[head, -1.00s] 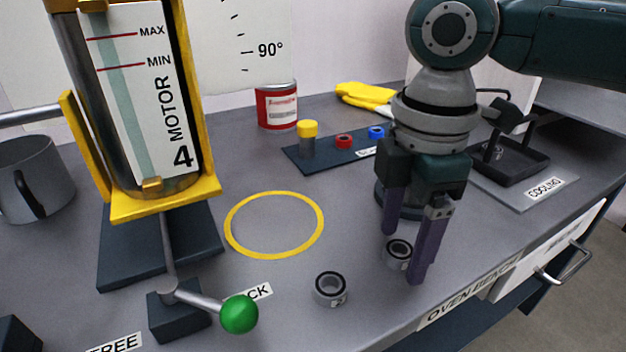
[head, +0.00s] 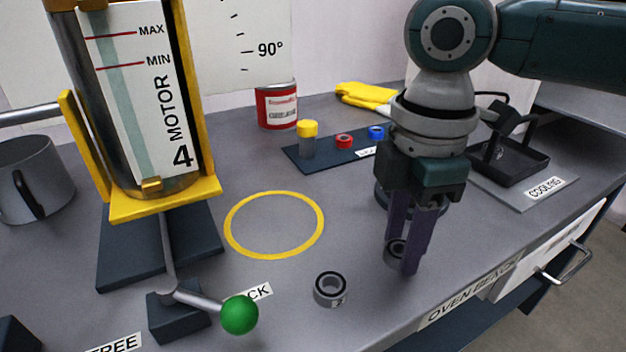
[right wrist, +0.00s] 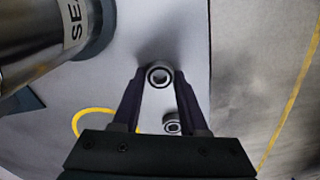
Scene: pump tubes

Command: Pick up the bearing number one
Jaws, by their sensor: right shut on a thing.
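A small grey ring-shaped bearing (head: 394,250) with a dark rim is between the purple fingers of my right gripper (head: 402,262), on or just above the bench. My right gripper is shut on it. In the right wrist view the held bearing (right wrist: 159,75) shows between the fingertips (right wrist: 158,85). Its number is not visible. A second bearing (head: 330,289) stands apart on the bench, left of my right gripper, with a small white mark on its side that looks like a 2. It also shows in the right wrist view (right wrist: 172,124). My left gripper is not in view.
A yellow ring marking (head: 232,243) lies on the bench. A lever with a green knob (head: 239,314) and the motor column (head: 140,100) stand left. A dark mat (head: 312,163) holds several small parts. A cooling plate with a black tray (head: 512,168) is at right.

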